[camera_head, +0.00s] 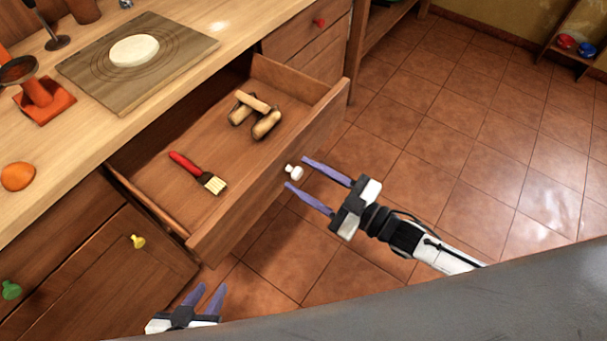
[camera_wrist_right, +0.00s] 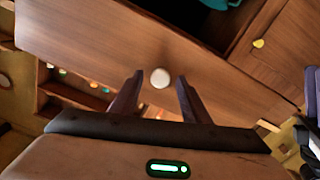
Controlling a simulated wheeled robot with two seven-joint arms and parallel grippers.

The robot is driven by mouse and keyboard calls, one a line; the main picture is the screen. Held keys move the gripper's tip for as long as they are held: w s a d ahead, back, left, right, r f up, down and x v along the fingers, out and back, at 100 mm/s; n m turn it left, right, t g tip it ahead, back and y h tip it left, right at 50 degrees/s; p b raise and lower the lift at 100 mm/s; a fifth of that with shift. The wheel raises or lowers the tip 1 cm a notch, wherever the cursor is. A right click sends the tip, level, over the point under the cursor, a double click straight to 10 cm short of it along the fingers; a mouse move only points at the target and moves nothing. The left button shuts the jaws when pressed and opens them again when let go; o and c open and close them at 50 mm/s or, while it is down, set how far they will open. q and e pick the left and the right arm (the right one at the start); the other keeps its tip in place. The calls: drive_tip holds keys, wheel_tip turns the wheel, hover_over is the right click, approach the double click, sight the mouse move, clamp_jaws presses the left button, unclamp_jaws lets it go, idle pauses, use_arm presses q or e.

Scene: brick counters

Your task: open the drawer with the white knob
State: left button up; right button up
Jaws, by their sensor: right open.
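The drawer (camera_head: 215,232) stands pulled out from the counter, with its inside showing in the head view. Its white knob (camera_head: 293,172) is on the front panel; it also shows in the right wrist view (camera_wrist_right: 160,78). My right gripper (camera_head: 297,173) is open, its two purple fingers pointing at the drawer front on either side of the knob, apart from it in the right wrist view. My left gripper (camera_head: 205,296) is low in the head view, below the drawer and away from it, with its fingers apart.
In the drawer lie a red-handled brush (camera_head: 198,172) and several tan, roll-like pieces (camera_head: 256,115). A board with a white round (camera_head: 134,50) is on the counter. A yellow knob (camera_head: 138,241), a green knob (camera_head: 11,290) and a red knob (camera_head: 320,22) mark other fronts. Tiled floor is clear at right.

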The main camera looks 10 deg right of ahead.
drive_tip(key=v, duration=0.9)
drive_tip(key=shift+s+d, duration=0.15)
drive_tip(key=shift+s, duration=0.05)
drive_tip(key=s+d+f+m+g+h, duration=0.2)
drive_tip(key=s+f+m+g+h, duration=0.2)
drive_tip(key=s+f+m+h, duration=0.6)
wheel_tip(320, 180, down, 4)
drive_tip(key=shift+r+g, duration=0.2)
drive_tip(key=shift+g, duration=0.1)
